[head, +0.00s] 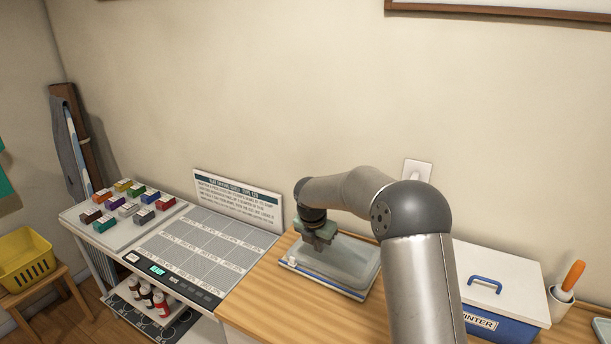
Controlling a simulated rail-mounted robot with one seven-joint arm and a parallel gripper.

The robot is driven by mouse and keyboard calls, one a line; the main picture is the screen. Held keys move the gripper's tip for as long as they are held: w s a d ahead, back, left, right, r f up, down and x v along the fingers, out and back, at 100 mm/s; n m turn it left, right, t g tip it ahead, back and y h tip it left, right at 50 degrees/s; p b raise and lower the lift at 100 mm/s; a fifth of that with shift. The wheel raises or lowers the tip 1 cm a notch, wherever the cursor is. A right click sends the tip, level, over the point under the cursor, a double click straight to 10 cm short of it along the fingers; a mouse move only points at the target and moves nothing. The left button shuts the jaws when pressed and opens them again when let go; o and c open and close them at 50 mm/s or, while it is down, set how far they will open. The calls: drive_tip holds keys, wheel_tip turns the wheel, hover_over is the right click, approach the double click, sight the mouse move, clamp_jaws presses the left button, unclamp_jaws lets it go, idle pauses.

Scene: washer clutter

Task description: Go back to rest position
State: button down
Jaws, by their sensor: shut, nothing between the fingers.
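My gripper (318,236) is at the end of my arm, pointing down over the left part of a clear-topped tray (345,262) on the wooden counter. It is small in the picture, and I see nothing held in it. I cannot tell whether it touches the tray. My arm comes up from the lower right, bends at a dark grey joint and reaches left to the gripper.
A blue box with a white lid (497,280) stands right of my arm, beside a cup with an orange-handled tool (571,277). Left are a grey gridded panel (205,245), a sign (240,203) and a tray of coloured blocks (88,238). A yellow basket (25,262) sits on a stool.

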drive_tip(key=s+d+r+m+b, duration=0.1)
drive_tip(key=s+d+r+m, duration=0.25)
drive_tip(key=s+m, duration=0.5)
drive_tip(key=s+d+r+m+b, duration=0.1)
drive_tip(key=s+d+r+m, duration=0.3)
drive_tip(key=s, duration=0.7)
drive_tip(key=s+d+f+m+g+y+b, duration=0.1)
drive_tip(key=s+f+m+b, duration=0.1)
drive_tip(key=s+m, duration=1.4)
drive_tip(key=s, duration=0.6)
drive_tip(key=shift+d+f+m+y, duration=0.15)
drive_tip(key=shift+f+m+y, duration=0.15)
drive_tip(key=shift+m, duration=0.05)
